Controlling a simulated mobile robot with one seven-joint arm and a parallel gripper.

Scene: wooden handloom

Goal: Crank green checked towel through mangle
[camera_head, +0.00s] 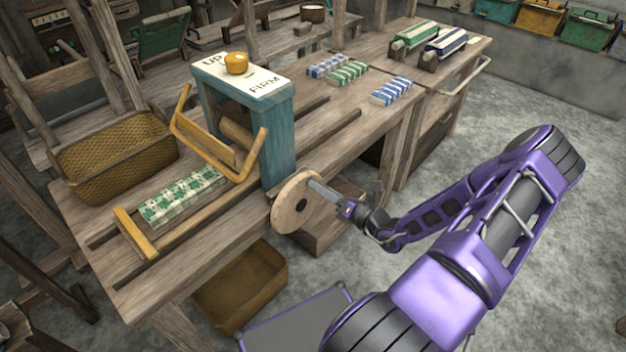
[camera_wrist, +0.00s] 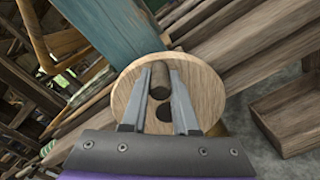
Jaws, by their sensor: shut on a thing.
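The green checked towel (camera_head: 178,196) lies flat on the wooden table, left of the mangle (camera_head: 277,138), a teal frame with a wooden roller (camera_head: 236,131) in it. A round wooden crank wheel (camera_head: 296,203) is on the mangle's near right side. My gripper (camera_head: 314,188) is at the wheel's face. In the wrist view my gripper (camera_wrist: 160,85) has its two fingers on either side of a wooden peg handle (camera_wrist: 159,79) on the wheel, shut on it. A dark round hole shows in the wheel below the peg.
A woven basket (camera_head: 115,152) stands at the table's left. An orange round weight (camera_head: 236,63) sits on top of the mangle beside printed lettering. Folded checked towels (camera_head: 346,74) lie on the table beyond the mangle. A brown bin (camera_head: 240,285) is under the table's front.

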